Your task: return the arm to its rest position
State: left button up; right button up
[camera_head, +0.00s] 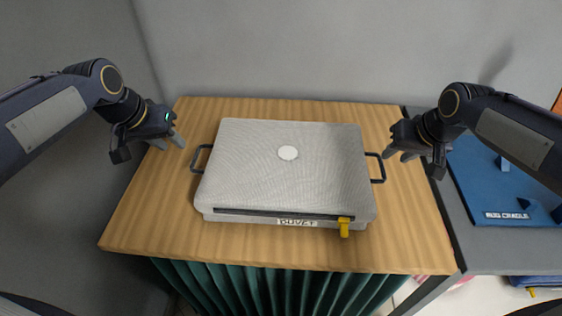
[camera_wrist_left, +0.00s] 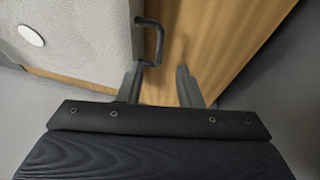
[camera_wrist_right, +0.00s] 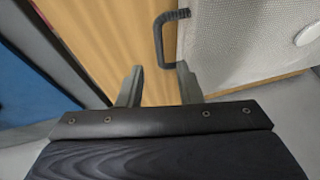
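My left gripper (camera_head: 166,140) is at the left edge of the wooden table (camera_head: 150,215), to the left of a grey box labelled DUVET (camera_head: 250,165). In the left wrist view its two fingers (camera_wrist_left: 160,88) are apart with nothing between them. My right gripper (camera_head: 399,151) is on the right side of the table, beside the box's right handle (camera_head: 377,167). In the right wrist view its fingers (camera_wrist_right: 158,86) are also apart and empty. Both grippers are clear of the box's handles; the left handle (camera_head: 200,158) is free.
The grey box has a white disc (camera_head: 288,153) on its lid and a yellow tab (camera_head: 344,227) at its front. A blue board marked RUG CRADLE (camera_head: 480,190) lies on a grey surface to the right. A green curtain (camera_head: 270,288) hangs below the table's front edge.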

jog(key=shift+v, duration=0.9)
